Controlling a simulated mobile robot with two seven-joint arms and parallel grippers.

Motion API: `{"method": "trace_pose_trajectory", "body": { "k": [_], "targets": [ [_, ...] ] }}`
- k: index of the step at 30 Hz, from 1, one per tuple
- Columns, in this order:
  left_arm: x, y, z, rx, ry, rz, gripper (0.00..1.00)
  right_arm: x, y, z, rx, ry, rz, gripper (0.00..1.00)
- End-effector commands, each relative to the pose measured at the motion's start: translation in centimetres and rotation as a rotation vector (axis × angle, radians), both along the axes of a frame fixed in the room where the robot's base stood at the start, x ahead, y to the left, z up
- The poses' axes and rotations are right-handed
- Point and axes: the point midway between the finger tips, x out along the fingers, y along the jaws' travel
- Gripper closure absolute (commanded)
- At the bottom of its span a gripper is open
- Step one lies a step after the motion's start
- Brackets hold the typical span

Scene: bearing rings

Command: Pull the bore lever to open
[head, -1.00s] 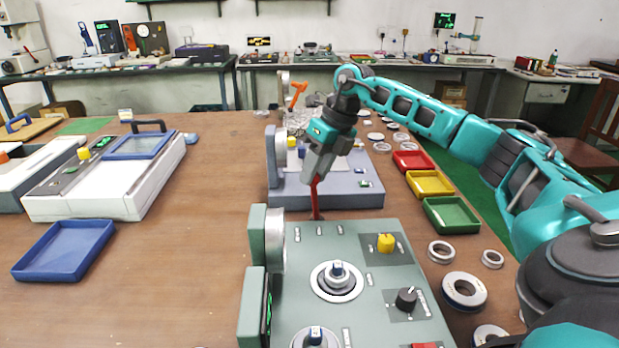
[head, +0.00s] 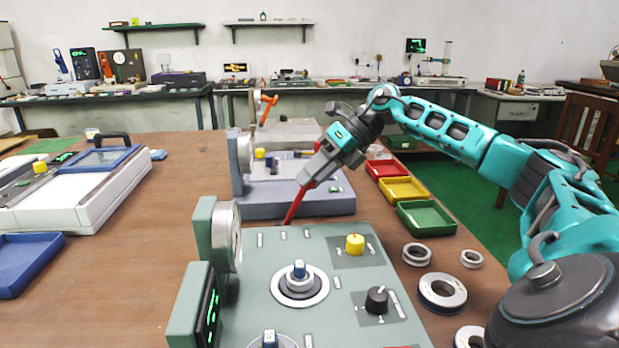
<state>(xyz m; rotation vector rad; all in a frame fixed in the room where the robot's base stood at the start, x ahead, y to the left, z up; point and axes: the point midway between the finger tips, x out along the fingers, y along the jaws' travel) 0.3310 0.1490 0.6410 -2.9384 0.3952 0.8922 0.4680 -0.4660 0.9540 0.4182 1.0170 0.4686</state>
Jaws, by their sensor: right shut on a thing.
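A red lever (head: 295,207) rises from the back edge of the grey-green gauge machine (head: 262,262). It leans, with its top towards the right. My right gripper (head: 310,180) comes down from the upper right and is shut on the lever's upper part, which its fingers partly hide. The machine's top carries a round centre post (head: 299,277), a yellow knob (head: 355,244) and a black knob (head: 377,299). My left gripper is not in view.
A blue-grey machine (head: 290,205) stands just behind, with an orange lever (head: 266,107) farther back. Red, yellow (head: 403,189) and green (head: 427,217) trays and loose bearing rings (head: 442,292) lie on the right.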

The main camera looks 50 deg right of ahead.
Motion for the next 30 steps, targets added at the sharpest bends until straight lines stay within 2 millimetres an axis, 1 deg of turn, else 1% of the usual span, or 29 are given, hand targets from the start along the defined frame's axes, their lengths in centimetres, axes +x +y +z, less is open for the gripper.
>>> {"method": "trace_pose_trajectory", "body": {
  "k": [1, 10, 11, 18, 26, 30],
  "targets": [
    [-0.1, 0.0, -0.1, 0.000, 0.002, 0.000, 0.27, -0.2, -0.3, -0.3, -0.011, 0.011, -0.002, 1.00],
    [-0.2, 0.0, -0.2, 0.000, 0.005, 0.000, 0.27, -0.3, -0.4, -0.5, -0.013, 0.017, -0.002, 1.00],
    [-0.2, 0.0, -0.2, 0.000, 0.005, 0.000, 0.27, -0.3, -0.4, -0.5, -0.013, 0.018, -0.001, 0.66],
    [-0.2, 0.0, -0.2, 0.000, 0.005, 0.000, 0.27, -0.2, -0.2, -0.4, -0.009, 0.013, -0.001, 0.43],
    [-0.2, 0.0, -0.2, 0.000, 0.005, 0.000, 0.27, -0.2, -0.2, -0.2, -0.005, 0.009, -0.001, 0.42],
    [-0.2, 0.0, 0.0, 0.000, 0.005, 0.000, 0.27, -0.7, -0.9, 0.7, -0.007, 0.007, -0.004, 0.42]
  ]
}}
